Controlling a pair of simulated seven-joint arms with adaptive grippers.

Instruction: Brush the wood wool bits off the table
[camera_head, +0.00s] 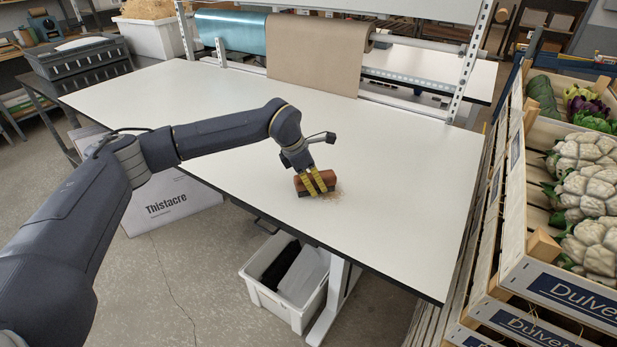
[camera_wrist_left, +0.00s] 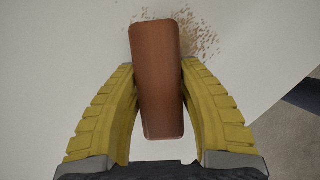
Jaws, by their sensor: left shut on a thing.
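My left gripper (camera_head: 316,183) has yellow fingers and is shut on a brown wooden-backed brush (camera_head: 300,183). In the left wrist view the brush (camera_wrist_left: 157,80) lies lengthwise between the two fingers (camera_wrist_left: 157,100). The brush is down at the white table (camera_head: 400,165), near its front edge; its bristles are mostly hidden under the back. Small tan wood wool bits (camera_head: 335,192) lie scattered beside the brush. In the left wrist view the bits (camera_wrist_left: 200,35) spread around the brush's far end, mostly to its right. My right gripper is not in view.
A white bin (camera_head: 256,287) with dark and grey contents stands below the front edge. A kraft paper roll (camera_head: 318,50) and a blue film roll (camera_head: 232,33) hang at the back. Vegetable crates (camera_head: 515,200) stand close on the right. The rest of the tabletop is clear.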

